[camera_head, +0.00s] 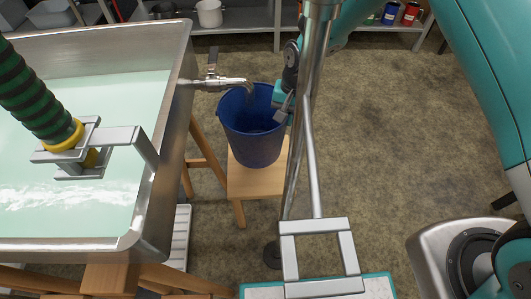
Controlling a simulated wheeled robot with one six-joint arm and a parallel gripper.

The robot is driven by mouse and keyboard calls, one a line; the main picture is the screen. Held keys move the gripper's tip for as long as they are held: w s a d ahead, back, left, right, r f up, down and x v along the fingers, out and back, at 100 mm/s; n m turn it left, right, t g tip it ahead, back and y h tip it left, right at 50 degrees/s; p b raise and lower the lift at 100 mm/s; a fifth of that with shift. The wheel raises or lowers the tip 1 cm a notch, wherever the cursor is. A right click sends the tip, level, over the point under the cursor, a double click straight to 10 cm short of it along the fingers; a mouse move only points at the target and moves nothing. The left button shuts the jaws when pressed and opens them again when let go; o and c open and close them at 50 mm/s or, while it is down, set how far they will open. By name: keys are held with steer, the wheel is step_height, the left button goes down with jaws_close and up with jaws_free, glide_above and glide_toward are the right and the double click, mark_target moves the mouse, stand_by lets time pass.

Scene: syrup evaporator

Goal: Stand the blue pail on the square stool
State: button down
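The blue pail (252,142) is upright under the metal spout, with its open mouth facing up. Its base appears over the wooden square stool (257,185); from this angle I cannot tell whether it rests on the top or hangs just above it. My gripper (281,103) is at the pail's right rim, close to or touching it. A metal pole partly covers the gripper and its fingers are too small and hidden to show whether they are closed on the rim.
The steel pan (153,180) of pale liquid fills the left, its spout (222,84) reaching over the pail. A striped hose (32,90) hangs over the pan. The metal pole (302,110) stands just right of the stool.

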step_height(320, 180, down, 9)
steer(key=b, duration=0.1)
stand_by(0.3)
steer(key=shift+f+b, duration=0.1)
steer(key=shift+b, duration=0.2)
steer(key=c, duration=1.3)
jaws_free()
steer(key=shift+c, duration=0.2)
steer(key=s+d+r+n+y+p, duration=0.1)
steer(key=s+r, duration=0.1)
steer(key=r, duration=1)
steer(key=s+d+r+n+p, duration=0.1)
steer(key=s+r, duration=0.1)
steer(key=r, duration=0.9)
steer(key=s+d+r+n+y, duration=0.1)
steer(key=s+d+r+n, duration=0.1)
steer(key=s+r+n, duration=0.2)
steer(key=s+d+r+n, duration=0.2)
steer(key=s+r+n, duration=0.2)
steer(key=s+r, duration=0.6)
steer(key=s, duration=0.7)
steer(key=shift+s+d+t+y, duration=0.15)
steer(key=shift+s+t+y, duration=0.25)
